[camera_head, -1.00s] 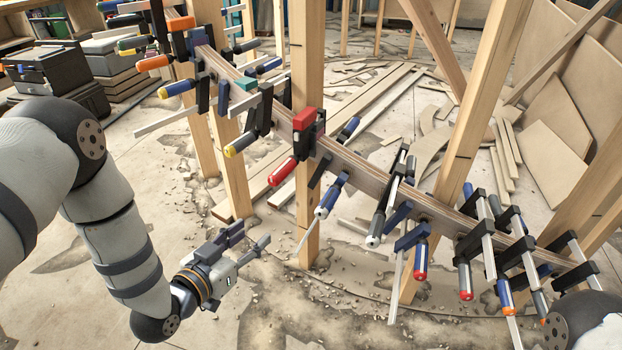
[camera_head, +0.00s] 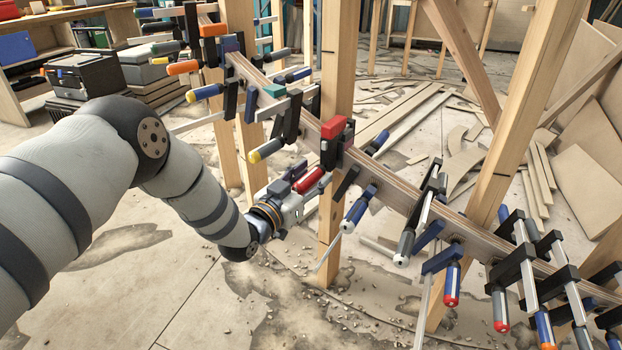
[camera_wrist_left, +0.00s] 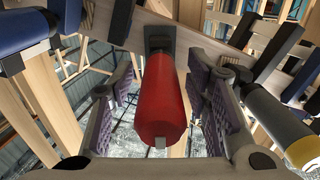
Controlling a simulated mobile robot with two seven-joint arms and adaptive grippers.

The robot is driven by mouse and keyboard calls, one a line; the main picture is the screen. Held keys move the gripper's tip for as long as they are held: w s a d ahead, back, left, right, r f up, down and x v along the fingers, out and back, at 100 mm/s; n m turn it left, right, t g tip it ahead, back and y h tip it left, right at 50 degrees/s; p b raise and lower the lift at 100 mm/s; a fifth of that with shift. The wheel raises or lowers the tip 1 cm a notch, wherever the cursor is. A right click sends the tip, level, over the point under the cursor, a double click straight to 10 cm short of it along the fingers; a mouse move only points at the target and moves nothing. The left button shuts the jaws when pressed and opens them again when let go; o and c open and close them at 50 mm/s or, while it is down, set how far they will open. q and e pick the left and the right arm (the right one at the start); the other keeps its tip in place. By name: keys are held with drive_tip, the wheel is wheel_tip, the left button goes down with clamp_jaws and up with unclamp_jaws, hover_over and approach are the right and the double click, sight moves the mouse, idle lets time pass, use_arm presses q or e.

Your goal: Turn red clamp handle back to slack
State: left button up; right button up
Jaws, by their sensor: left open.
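The red clamp handle (camera_head: 313,181) is a cylinder below the clamp with the red pad (camera_head: 334,127), on the curved wooden stringer (camera_head: 377,178). My left gripper (camera_head: 297,187) is at the handle in the head view, coming from the lower left. In the left wrist view the red handle (camera_wrist_left: 160,100) points toward the camera, between the two open, purple-padded fingers of the gripper (camera_wrist_left: 160,105). Gaps show on both sides of the handle, so the fingers look apart from it. My right gripper is not in view.
A yellow-tipped clamp handle (camera_head: 265,151) is close on the left, and a blue-and-white one (camera_head: 354,214) on the right. A wooden post (camera_head: 331,230) stands just behind the gripper. More clamps line the stringer. The floor at lower left is clear.

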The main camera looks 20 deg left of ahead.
use_arm(q)
clamp_jaws()
